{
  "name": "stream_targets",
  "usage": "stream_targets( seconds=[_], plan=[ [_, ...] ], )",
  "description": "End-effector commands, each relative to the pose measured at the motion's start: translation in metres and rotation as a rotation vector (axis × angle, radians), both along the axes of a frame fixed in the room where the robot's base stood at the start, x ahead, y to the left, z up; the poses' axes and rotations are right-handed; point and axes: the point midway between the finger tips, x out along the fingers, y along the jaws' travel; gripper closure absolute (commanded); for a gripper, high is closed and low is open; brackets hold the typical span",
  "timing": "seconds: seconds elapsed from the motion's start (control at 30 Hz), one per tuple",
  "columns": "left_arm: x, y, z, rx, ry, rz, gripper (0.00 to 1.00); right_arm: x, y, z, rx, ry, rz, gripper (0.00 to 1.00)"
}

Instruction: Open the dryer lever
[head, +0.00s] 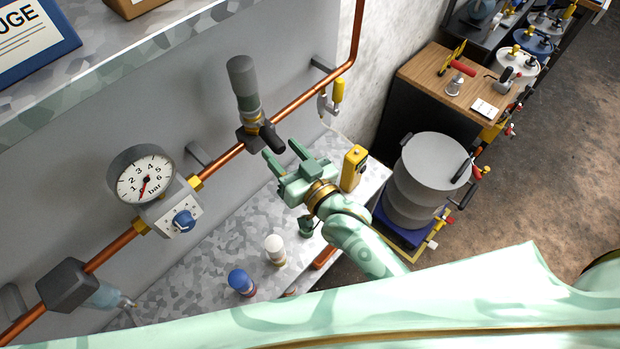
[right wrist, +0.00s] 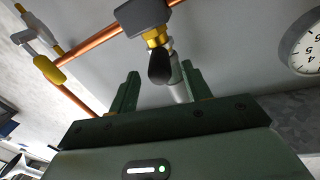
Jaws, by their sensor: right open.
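The dryer lever (head: 271,138) is a short black handle on a valve block with a brass neck, on the copper pipe under a grey upright cylinder (head: 244,80). It also shows in the right wrist view (right wrist: 159,66), pointing toward the camera and appearing between the finger tips. My right gripper (head: 281,150) is green, open and empty, with its fingertips just in front of the lever. I see no clear contact. In the right wrist view, its two fingers (right wrist: 160,72) stand on either side of the lever's line. My left gripper is not in view.
The copper pipe (head: 302,98) runs along the grey wall. A pressure gauge (head: 144,178) with a blue-knobbed regulator (head: 183,220) is on its left. A yellow device (head: 353,168), a white-capped bottle (head: 275,250) and a blue-capped one (head: 241,282) stand on the bench below.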

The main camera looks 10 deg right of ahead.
Motion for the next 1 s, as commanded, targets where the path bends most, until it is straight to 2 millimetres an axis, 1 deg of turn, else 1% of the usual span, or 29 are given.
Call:
stream_targets(
  seconds=[0.03, 0.2, 0.3, 0.4, 0.57, 0.8, 0.83, 0.87, 0.9, 0.97, 1.0],
  plan=[
    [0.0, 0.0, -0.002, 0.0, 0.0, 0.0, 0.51, -0.014, -0.007, -0.003, -0.001, 0.003, 0.0, 0.51],
    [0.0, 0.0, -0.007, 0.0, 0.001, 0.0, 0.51, -0.055, -0.025, -0.002, 0.001, 0.003, 0.002, 0.51],
    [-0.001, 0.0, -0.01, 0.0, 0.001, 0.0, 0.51, -0.074, -0.034, -0.002, 0.001, 0.003, 0.0, 0.51],
    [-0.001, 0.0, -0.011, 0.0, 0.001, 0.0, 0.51, -0.087, -0.041, -0.002, 0.0, 0.001, 0.0, 0.51],
    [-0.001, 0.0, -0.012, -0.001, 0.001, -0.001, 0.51, -0.097, -0.045, 0.0, 0.0, -0.001, 0.0, 0.51],
    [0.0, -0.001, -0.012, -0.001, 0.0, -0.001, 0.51, -0.097, -0.045, 0.0, 0.001, 0.0, 0.0, 0.51],
    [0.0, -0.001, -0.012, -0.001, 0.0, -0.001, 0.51, -0.097, -0.045, 0.0, 0.001, 0.0, 0.0, 0.57],
    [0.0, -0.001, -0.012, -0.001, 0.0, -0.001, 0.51, -0.097, -0.046, 0.0, 0.001, -0.002, 0.0, 0.65],
    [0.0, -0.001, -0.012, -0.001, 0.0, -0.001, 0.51, -0.097, -0.046, 0.0, -0.002, -0.005, 0.0, 0.77],
    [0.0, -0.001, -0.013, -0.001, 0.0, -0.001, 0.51, -0.096, -0.048, 0.001, -0.013, -0.017, 0.001, 0.93],
    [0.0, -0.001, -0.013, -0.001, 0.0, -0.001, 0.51, -0.095, -0.05, 0.001, -0.025, -0.03, 0.002, 1.0]
  ],
)
